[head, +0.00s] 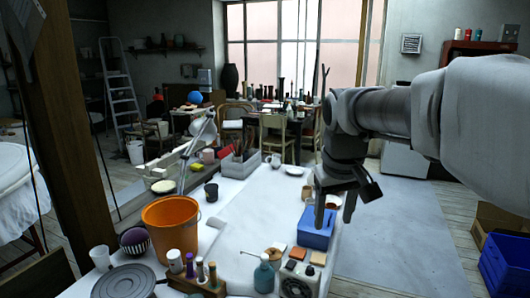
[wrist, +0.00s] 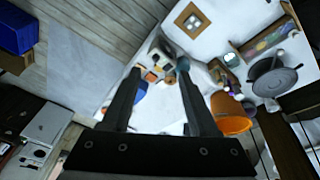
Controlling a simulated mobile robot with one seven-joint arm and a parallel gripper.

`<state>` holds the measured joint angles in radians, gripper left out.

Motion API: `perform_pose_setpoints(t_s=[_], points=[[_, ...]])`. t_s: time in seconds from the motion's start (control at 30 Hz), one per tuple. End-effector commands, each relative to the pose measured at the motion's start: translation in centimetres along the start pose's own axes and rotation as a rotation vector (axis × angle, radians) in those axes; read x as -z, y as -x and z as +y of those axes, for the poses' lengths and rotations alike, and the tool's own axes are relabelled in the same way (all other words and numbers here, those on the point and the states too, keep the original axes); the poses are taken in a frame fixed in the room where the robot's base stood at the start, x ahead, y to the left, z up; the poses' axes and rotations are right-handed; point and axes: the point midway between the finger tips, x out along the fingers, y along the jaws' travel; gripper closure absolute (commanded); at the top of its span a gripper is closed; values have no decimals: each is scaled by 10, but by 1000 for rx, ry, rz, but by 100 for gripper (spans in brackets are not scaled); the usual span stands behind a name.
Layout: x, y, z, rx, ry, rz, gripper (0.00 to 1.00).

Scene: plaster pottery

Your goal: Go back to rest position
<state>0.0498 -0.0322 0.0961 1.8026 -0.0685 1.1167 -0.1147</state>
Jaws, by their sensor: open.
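My gripper (head: 334,212) hangs from my arm over the right side of the white table (head: 245,215) in the head view. Its two fingers point down in front of a blue box (head: 313,238) on the table. In the wrist view my gripper (wrist: 154,82) has its fingers spread apart with nothing between them. It looks down past the table edge to the floor. I cannot tell the exact height of the fingertips above the box.
An orange bucket (head: 171,230), a teal bottle (head: 264,276), a grey tray of tools (head: 239,165) and a dark mug (head: 211,192) stand on the table. A blue crate (head: 503,266) is on the floor at the right. The grey floor (head: 390,235) right of the table is clear.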

Motion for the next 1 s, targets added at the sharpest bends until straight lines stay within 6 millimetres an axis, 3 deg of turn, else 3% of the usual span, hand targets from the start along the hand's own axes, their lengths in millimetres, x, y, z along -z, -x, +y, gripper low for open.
perform_pose_setpoints(t_s=[0.27, 0.6, 0.8, 1.0], points=[[-82, 23, -11, -6, -75, 97, 40], [-171, 13, -26, 17, -167, 205, 40], [-194, 4, -31, 28, -192, 236, 40], [-197, 2, -32, 31, -197, 238, 40]])
